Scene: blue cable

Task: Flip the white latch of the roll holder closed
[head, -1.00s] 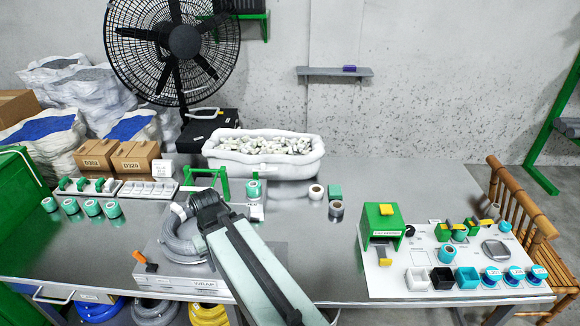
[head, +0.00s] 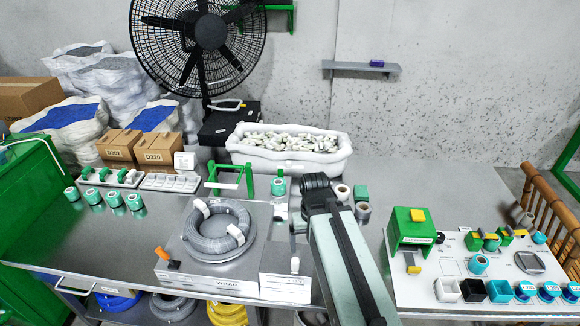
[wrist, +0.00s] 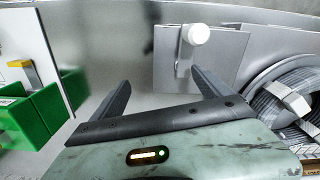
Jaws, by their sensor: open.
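In the wrist view, a white round knob (wrist: 197,34) sits on a short grey lever against a grey plate (wrist: 228,62); it looks like the latch. In the head view, a white knob (head: 295,265) shows on a grey labelled block (head: 272,288) just right of the grey coil; I take it for the same part. My gripper (wrist: 161,78) is open and empty. Its right finger appears close to the plate's lower edge, with the knob beyond; contact cannot be told. In the head view my gripper's dark end (head: 318,190) is right of and beyond the block; its fingers are hidden.
The grey cable coil (head: 188,228) lies on a grey plinth left of the block. A green frame (head: 210,182) and small rolls (head: 342,192) stand behind. A panel with a green feeder (head: 405,228) and cups is at right.

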